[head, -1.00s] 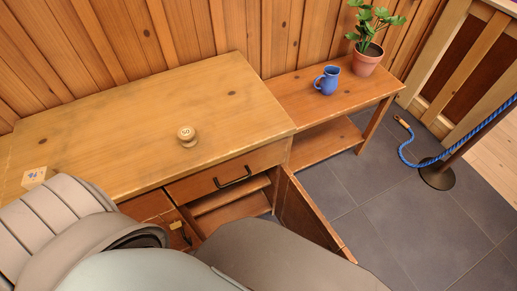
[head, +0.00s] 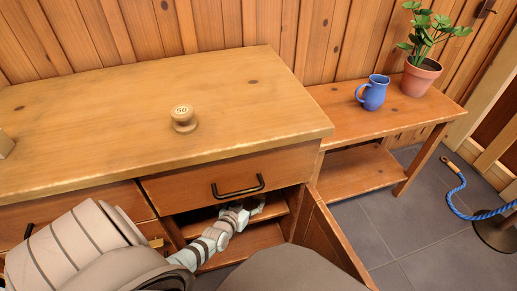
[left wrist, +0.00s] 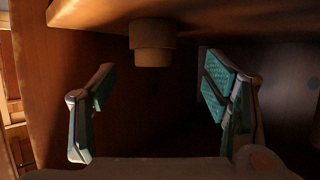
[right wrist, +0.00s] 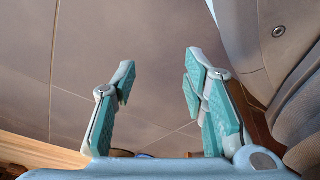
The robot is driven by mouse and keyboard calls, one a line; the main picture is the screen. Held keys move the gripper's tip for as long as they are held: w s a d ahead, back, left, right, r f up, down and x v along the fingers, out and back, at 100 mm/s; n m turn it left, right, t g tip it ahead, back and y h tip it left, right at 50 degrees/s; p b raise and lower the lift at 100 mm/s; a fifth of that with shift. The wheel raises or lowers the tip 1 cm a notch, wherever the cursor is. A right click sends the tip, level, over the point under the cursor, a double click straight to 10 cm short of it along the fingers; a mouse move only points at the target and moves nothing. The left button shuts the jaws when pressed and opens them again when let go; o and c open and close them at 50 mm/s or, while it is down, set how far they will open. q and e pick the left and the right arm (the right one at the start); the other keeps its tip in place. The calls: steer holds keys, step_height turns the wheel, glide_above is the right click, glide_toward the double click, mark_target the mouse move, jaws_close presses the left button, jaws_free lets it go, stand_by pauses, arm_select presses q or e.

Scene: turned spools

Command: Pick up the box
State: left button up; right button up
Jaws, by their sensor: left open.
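A small light wooden block, possibly the box, (head: 5,145) is cut off by the left edge of the head view, on the cabinet top. My left gripper (head: 245,208) reaches into the open cabinet compartment below the drawer. In the left wrist view my left gripper (left wrist: 160,112) is open and empty. A dark, round, stepped piece like a spool (left wrist: 152,42) shows between and beyond its fingers, against a wooden board, apart from them. My right gripper (right wrist: 155,95) is open and empty in the right wrist view, and out of the head view.
A spool marked 50 (head: 182,118) stands on the cabinet top (head: 90,115). The drawer (head: 225,180) is shut; the cabinet door (head: 330,240) stands open. A blue jug (head: 373,93) and potted plant (head: 421,75) stand on the side bench. A blue rope (head: 460,200) lies right.

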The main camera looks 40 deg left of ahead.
mark_target(255, 198)
arm_select(q)
steer(key=x, duration=0.1)
steer(key=b+x, duration=0.1)
steer(key=x, duration=0.1)
steer(key=shift+w+d+b, duration=0.2)
steer(key=shift+w+b, duration=0.1)
steer(key=shift+w, duration=0.05)
steer(key=b+x, duration=0.2)
steer(key=shift+w+f, duration=0.15)
steer(key=shift+w, duration=0.4)
steer(key=c, duration=1.2)
arm_select(e)
steer(key=w+a+r, duration=0.1)
steer(key=w+r, duration=0.3)
steer(key=w, duration=0.1)
steer(key=shift+a, duration=0.35)
